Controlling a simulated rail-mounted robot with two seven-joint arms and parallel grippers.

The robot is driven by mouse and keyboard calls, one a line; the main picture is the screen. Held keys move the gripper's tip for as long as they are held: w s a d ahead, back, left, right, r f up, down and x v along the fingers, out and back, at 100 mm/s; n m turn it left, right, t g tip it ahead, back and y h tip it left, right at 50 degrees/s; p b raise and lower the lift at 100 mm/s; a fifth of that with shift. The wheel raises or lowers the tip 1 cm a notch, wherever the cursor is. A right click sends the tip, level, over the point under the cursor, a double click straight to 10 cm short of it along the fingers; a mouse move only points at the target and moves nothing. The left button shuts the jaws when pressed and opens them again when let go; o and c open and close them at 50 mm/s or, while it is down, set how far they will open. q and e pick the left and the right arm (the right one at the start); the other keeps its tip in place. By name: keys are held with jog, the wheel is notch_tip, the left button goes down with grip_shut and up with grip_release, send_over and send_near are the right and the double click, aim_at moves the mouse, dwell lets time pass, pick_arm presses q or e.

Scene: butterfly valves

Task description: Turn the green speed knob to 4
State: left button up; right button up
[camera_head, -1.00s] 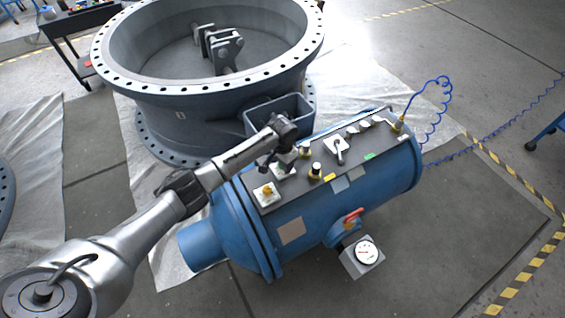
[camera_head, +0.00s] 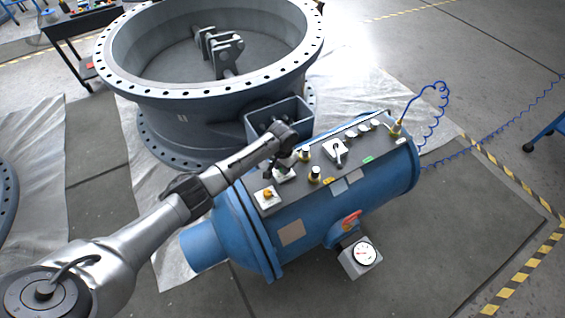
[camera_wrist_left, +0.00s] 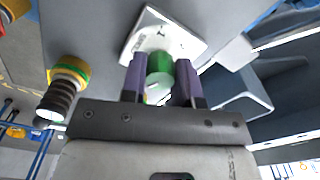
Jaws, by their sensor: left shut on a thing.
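The green speed knob (camera_wrist_left: 160,68) stands on a white square plate (camera_wrist_left: 142,30) in the left wrist view. My left gripper (camera_wrist_left: 161,82) is shut on the knob, with one finger on each side of it. The number the knob points to cannot be read. In the head view, my left gripper (camera_head: 277,165) is over the white plate (camera_head: 285,174) on the panel of the blue cylinder (camera_head: 262,212), and it hides most of the knob. My right gripper is not in view.
A red-handled valve (camera_head: 351,219) and a gauge (camera_head: 365,252) sit on the cylinder's near side. The large flanged valve body (camera_head: 180,115) stands behind.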

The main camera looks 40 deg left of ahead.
pick_arm(q)
jog(key=n+p, duration=0.1)
jog(key=p, duration=0.1)
jog(key=n+p, duration=0.3)
jog(key=shift+r+p, duration=0.25)
jog(key=shift+p, duration=0.15)
jog(key=n+p, duration=0.2)
jog(key=n, duration=0.1)
jog(key=shift+d+f, duration=0.1)
jog(key=shift+f+n+p, duration=0.1)
jog(key=shift+n+p, duration=0.55)
jog(key=shift+n, duration=1.15)
jog(key=shift+f, duration=0.1)
jog(key=o, duration=0.9)
